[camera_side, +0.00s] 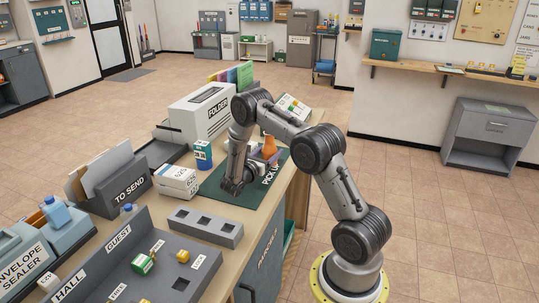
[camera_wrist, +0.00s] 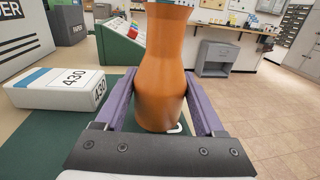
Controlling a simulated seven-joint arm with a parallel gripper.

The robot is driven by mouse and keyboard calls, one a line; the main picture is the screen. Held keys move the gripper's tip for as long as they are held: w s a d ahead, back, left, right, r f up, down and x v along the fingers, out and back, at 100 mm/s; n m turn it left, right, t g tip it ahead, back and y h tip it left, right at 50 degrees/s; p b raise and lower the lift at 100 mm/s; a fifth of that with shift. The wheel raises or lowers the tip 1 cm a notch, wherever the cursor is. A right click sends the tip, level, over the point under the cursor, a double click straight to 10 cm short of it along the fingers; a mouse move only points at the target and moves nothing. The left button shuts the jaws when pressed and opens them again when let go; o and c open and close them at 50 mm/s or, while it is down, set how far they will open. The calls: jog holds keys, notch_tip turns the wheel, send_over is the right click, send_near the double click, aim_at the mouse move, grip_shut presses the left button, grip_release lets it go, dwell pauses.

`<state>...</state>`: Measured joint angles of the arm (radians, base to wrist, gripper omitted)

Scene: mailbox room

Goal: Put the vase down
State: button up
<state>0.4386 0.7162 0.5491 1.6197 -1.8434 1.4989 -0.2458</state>
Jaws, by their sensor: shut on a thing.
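The orange vase (camera_wrist: 162,70) stands upright between the two purple fingers of my gripper (camera_wrist: 160,85) in the wrist view. My gripper is shut on its wider lower body. In the side view the vase (camera_side: 270,144) shows partly, with my gripper (camera_side: 262,156) around it. It is over the dark green mat (camera_side: 222,193), near the white "PICK UP" lettering. A bit of white lettering shows just by the vase's base. I cannot tell whether the base touches the mat.
A white box marked 430 (camera_wrist: 62,90) lies left of my gripper. A grey tray with square holes (camera_side: 205,227) lies in front. The mat's near-left part is clear.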

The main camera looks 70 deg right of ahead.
jog(key=shift+f, duration=0.4)
jog(key=o, duration=1.6)
jog(key=shift+f, duration=0.2)
jog(key=shift+c, duration=0.2)
jog(key=shift+r, duration=0.1)
